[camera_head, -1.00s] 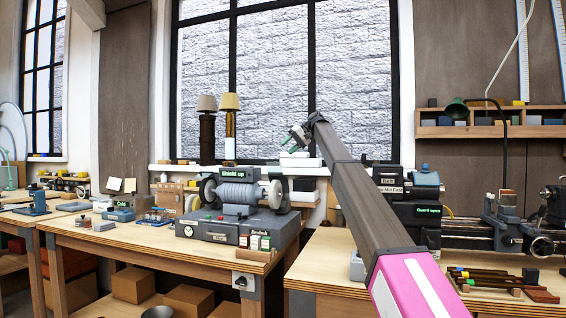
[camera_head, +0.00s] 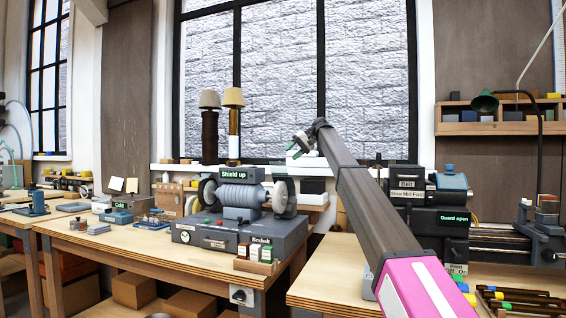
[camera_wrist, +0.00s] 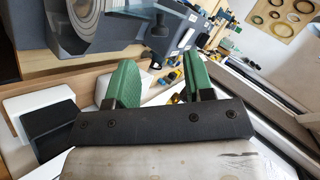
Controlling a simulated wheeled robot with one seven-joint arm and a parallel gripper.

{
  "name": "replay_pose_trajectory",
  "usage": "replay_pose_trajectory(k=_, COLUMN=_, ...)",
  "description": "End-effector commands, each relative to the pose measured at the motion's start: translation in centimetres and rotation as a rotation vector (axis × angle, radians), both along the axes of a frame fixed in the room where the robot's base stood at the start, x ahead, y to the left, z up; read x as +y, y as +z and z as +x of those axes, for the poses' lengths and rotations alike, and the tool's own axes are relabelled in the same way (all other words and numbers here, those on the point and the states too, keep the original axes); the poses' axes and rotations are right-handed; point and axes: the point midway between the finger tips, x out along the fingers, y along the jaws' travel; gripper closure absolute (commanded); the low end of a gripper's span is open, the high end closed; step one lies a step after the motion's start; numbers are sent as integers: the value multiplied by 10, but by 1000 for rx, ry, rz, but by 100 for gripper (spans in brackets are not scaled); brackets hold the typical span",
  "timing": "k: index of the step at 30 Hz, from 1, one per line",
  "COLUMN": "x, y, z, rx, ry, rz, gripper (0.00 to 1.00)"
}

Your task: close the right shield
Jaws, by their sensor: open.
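The bench grinder (camera_head: 240,232) stands on the wooden bench left of my arm, with a grey ribbed motor and a wheel at each end. A lit sign on it reads "Shield up" (camera_head: 236,174). The right shield (camera_head: 283,194) seems to be the dark part by the right wheel; its exact tilt is too small to tell. My gripper (camera_head: 301,141) is raised behind and above the grinder's right end, apart from it. In the wrist view, my gripper (camera_wrist: 164,84) has two green fingers spread with nothing between them. Part of the grinder (camera_wrist: 95,28) fills the upper left there.
A small rack of boxes (camera_head: 257,252) stands at the bench's front right. White and black boxes (camera_head: 310,185) lie behind the grinder. A lathe marked "Guard open" (camera_head: 452,218) is right of my arm. A gap separates the two benches.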

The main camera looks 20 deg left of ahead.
Motion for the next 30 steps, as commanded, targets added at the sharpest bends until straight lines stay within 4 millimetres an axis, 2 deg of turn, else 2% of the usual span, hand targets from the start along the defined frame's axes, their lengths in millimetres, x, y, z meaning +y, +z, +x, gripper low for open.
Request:
replay_pose_trajectory(k=3, x=16, y=-16, z=-6, rx=0, ry=1, rz=-1, gripper=52)
replay_pose_trajectory(k=9, x=38, y=-35, z=-12, rx=1, ry=2, rz=0, gripper=52)
replay_pose_trajectory(k=20, x=44, y=-39, z=-13, rx=0, ry=-1, rz=1, gripper=52)
replay_pose_trajectory(k=23, x=43, y=-40, z=-12, rx=0, ry=0, rz=-1, gripper=81)
replay_pose_trajectory(k=24, x=43, y=-40, z=-12, rx=0, ry=0, rz=-1, gripper=94)
replay_pose_trajectory(k=25, x=43, y=-40, z=-12, rx=0, ry=-1, rz=-2, gripper=100)
replay_pose_trajectory(k=30, x=43, y=-41, z=-12, rx=-1, ry=-1, rz=-3, gripper=100)
